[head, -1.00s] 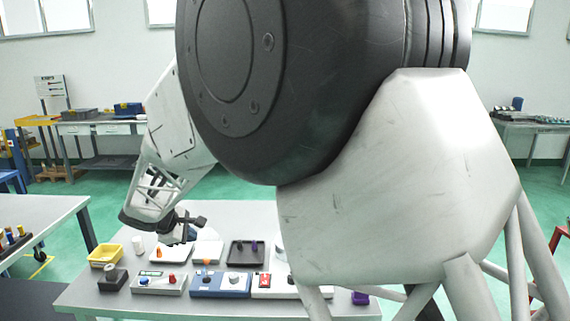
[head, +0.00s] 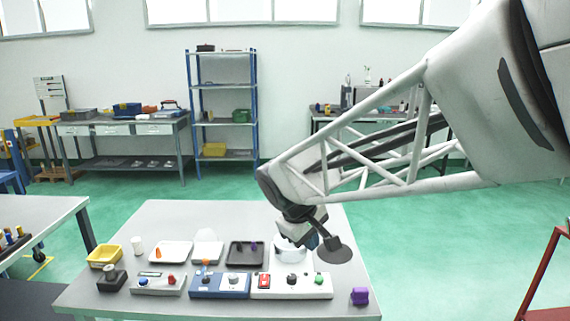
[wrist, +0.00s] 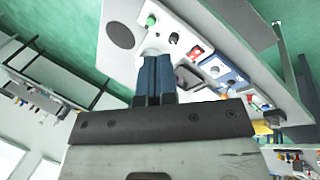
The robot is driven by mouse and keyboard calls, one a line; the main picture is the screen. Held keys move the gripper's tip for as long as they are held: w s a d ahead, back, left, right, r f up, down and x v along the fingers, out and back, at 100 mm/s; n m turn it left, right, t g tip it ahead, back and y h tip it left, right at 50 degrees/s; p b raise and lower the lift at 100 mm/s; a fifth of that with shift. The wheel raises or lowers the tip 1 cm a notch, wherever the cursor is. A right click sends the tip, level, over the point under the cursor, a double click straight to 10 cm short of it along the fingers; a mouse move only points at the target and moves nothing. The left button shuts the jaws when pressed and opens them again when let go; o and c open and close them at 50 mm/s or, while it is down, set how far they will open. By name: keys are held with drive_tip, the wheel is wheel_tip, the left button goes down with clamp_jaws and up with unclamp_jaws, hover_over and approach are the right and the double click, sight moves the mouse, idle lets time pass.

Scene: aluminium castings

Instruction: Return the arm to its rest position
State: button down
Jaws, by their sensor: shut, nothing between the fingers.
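My gripper (head: 313,241) hangs at the end of my arm, above the right part of the grey worktable (head: 350,305) in the head view. In the wrist view its two blue fingers (wrist: 155,78) are together with nothing between them. A white round dish (head: 291,252) stands just left of and below the gripper, partly hidden by it. A dark grey disc (head: 335,251) shows just right of the gripper and seems to lie flat on the table. My gripper appears clear of the things on the table.
A row of control boxes, including a blue one (head: 220,286) and a white one (head: 270,291), lines the table front. Behind them are a black tray (head: 245,262) and a white tray (head: 170,260). A yellow bin (head: 104,256) stands left, a purple block (head: 360,296) right.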

drive_tip(key=s+d+f+m+y, duration=0.1)
drive_tip(key=s+d+m, duration=0.3)
drive_tip(key=s, duration=0.7)
drive_tip(key=s+d+f+m+y, duration=0.1)
drive_tip(key=s+d+m, duration=0.3)
drive_tip(key=s+d, duration=0.5)
drive_tip(key=s+y, duration=0.1)
drive_tip(key=s, duration=0.1)
drive_tip(key=shift+s, duration=0.35)
